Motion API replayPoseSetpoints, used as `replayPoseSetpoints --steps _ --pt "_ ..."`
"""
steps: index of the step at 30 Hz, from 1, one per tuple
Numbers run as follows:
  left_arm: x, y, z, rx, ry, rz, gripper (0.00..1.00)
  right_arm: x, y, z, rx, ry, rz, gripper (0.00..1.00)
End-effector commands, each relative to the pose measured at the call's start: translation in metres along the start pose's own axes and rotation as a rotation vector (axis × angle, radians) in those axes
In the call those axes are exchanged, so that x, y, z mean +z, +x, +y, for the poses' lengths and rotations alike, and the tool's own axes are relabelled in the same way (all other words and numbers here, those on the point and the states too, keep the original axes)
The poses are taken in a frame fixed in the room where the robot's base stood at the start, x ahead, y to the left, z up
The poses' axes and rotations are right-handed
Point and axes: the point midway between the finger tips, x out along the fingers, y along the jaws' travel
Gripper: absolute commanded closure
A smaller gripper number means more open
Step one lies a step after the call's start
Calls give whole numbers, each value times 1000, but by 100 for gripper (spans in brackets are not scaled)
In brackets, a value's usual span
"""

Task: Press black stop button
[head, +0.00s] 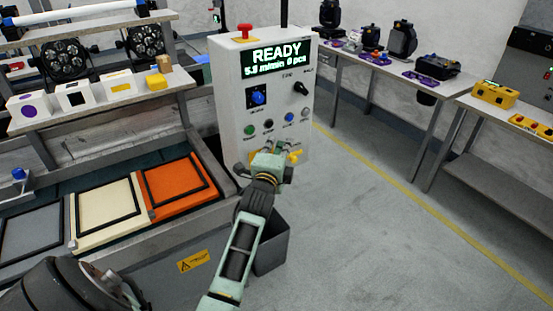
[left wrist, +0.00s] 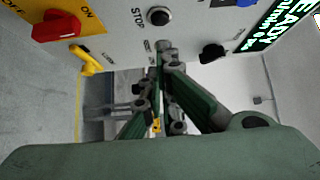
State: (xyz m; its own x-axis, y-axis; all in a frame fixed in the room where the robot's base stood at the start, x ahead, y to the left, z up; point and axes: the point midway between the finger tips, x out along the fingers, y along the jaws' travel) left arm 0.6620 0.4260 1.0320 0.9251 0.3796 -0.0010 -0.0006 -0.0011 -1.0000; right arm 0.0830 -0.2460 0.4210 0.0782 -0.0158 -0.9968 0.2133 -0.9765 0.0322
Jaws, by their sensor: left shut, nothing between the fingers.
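The black stop button (head: 268,123) sits in the lower button row of the white control box (head: 230,100), between a green and a blue button. In the left wrist view the black button (left wrist: 160,15) shows at the top beside the label STOP, its face uncovered. My left gripper (head: 276,148) is in front of the box, below the button row in the head view. In the left wrist view its fingertips (left wrist: 164,62) are together and empty, below the black button. A gap to the panel cannot be judged. My right gripper is not in view.
The box also carries a green button (head: 249,129), a blue button (head: 289,117), a red mushroom button (head: 244,31) and a READY display (head: 276,57). A red switch (left wrist: 55,27) and a yellow lever (left wrist: 86,60) are near my gripper. The floor to the right is clear.

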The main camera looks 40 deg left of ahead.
Motion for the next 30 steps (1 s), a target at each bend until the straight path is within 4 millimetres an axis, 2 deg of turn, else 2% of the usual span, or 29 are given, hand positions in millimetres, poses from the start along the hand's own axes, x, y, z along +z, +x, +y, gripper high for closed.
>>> replayPoseSetpoints --steps 4,10,17,30 --pt "-1 -27 2 -1 1 2 100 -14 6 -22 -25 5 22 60" --pt "-1 -50 0 -1 0 2 100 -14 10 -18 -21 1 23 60" --pt "-2 -56 -1 -1 -1 2 100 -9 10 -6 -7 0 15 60" --pt "-2 -55 -1 -1 -1 2 100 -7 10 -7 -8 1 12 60"
